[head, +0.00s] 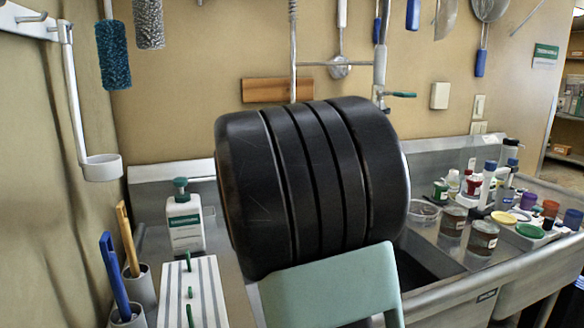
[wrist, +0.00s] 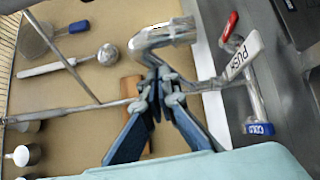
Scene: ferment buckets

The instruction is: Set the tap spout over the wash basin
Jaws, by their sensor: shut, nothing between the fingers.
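In the wrist view a shiny chrome curved piece, which looks like the tap spout (wrist: 165,38), lies just beyond my fingertips. My gripper (wrist: 157,82) has blue-grey fingers that are shut and empty. Its tips are close to the chrome piece; I cannot tell whether they touch it. In the head view the steel wash basin (head: 462,284) is at the lower right, partly hidden by my own dark arm part. My gripper and the spout are hidden in that view.
The wrist view shows a white PUSH handle (wrist: 244,55), a red lever (wrist: 230,25) and a blue COLD cap (wrist: 260,128). In the head view, jars (head: 483,240) and bottles crowd the right counter. A white bottle (head: 185,222) and a striped rack (head: 190,290) stand left.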

